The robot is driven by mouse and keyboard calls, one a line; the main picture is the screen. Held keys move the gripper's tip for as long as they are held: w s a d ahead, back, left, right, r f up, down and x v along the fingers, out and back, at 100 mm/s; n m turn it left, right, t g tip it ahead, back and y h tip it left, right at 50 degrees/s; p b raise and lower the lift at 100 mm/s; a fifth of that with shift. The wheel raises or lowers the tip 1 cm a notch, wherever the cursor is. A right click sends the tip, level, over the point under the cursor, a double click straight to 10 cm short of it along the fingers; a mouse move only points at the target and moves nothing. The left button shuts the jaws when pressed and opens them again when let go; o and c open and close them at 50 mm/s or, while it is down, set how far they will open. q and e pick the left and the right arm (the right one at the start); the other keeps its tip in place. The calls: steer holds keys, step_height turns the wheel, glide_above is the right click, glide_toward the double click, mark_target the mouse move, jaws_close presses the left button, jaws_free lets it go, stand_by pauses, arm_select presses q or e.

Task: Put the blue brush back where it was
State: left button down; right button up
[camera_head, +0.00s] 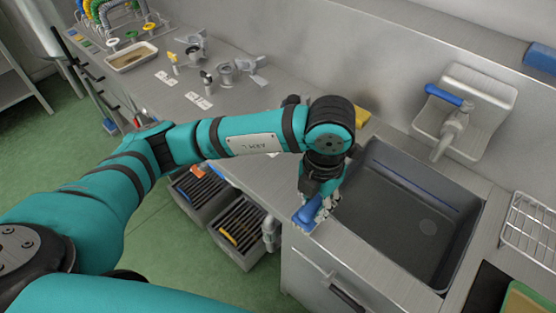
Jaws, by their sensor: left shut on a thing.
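My left gripper (321,205) is shut on the blue brush (308,213) at the front left rim of the sink. Its fingers hide part of the brush, and I cannot tell whether the brush touches the steel counter (258,172) below it. The grey sink basin (410,215) lies just right of the gripper and looks empty. My right gripper is not in view.
The tap with a blue lever (445,96) stands behind the sink. A yellow sponge (362,118) lies behind my left wrist. Metal fittings (226,74) and a tray (131,57) stand further left. A wire rack (531,224) is at right. Slatted crates (240,233) stand below the counter.

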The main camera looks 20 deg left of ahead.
arm_select(q)
steer(key=w+a+p, duration=0.1)
steer(key=w+a, duration=0.2)
steer(key=w+a+f+p, duration=0.1)
steer(key=w+a+p, duration=0.1)
steer(key=w, duration=0.2)
steer(key=w+a+p, duration=0.1)
steer(key=w+a, duration=0.2)
steer(key=w, duration=0.1)
steer(key=shift+w+a+f, duration=0.15)
steer(key=shift+w+a, duration=0.05)
steer(key=shift+a, duration=0.1)
step_height(320, 180, down, 3)
steer(key=shift+r+p, duration=0.2)
steer(key=shift+p, duration=0.55)
steer(key=shift+f, duration=0.45)
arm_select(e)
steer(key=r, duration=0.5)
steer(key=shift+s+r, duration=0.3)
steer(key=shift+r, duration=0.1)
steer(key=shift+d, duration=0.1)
arm_select(q)
steer(key=shift+f, duration=0.15)
steer(key=c, duration=1)
jaws_free()
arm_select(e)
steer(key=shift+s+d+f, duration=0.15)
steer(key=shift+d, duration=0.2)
